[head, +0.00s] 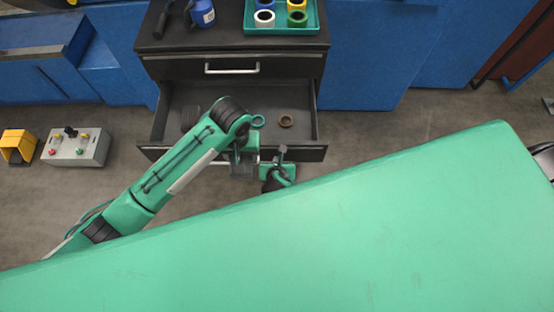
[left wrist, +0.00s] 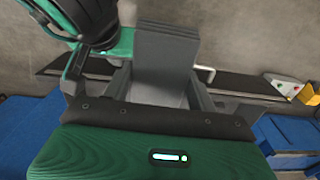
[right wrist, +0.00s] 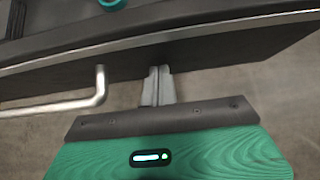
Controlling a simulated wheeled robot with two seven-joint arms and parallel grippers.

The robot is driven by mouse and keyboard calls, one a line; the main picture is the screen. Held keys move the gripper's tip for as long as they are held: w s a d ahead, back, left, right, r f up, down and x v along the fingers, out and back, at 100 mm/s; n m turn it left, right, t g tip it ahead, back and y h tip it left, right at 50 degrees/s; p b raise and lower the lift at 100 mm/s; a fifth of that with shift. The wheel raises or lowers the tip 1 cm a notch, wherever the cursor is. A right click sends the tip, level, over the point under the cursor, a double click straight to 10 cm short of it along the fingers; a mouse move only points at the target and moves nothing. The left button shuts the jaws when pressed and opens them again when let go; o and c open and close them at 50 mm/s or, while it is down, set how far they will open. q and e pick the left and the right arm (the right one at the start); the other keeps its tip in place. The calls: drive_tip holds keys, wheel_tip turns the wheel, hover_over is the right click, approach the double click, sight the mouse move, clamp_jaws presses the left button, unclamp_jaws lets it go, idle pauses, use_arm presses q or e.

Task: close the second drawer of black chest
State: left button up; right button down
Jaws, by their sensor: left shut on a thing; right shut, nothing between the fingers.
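The black chest (head: 160,40) stands at the top of the head view. Its second drawer (head: 309,128) is pulled well out, with its inside showing. My left gripper (head: 243,166) is at the middle of the drawer front and shut on the drawer handle, mostly hidden by the fingers; a handle end (left wrist: 206,74) shows in the left wrist view. My right gripper (head: 282,150) is shut and empty at the drawer front, right of the handle. In the right wrist view its fingertips (right wrist: 158,72) are close to the front panel; contact is unclear. The handle (right wrist: 75,105) lies to their left.
The upper drawer (head: 285,66) is shut. A brown ring (head: 286,120) and a dark ribbed object (head: 190,117) lie in the open drawer. A teal tray (head: 250,27) with tape rolls sits on top. A control box (head: 78,148) stands on the floor left.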

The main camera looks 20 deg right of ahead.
drive_tip(key=shift+w, duration=0.1)
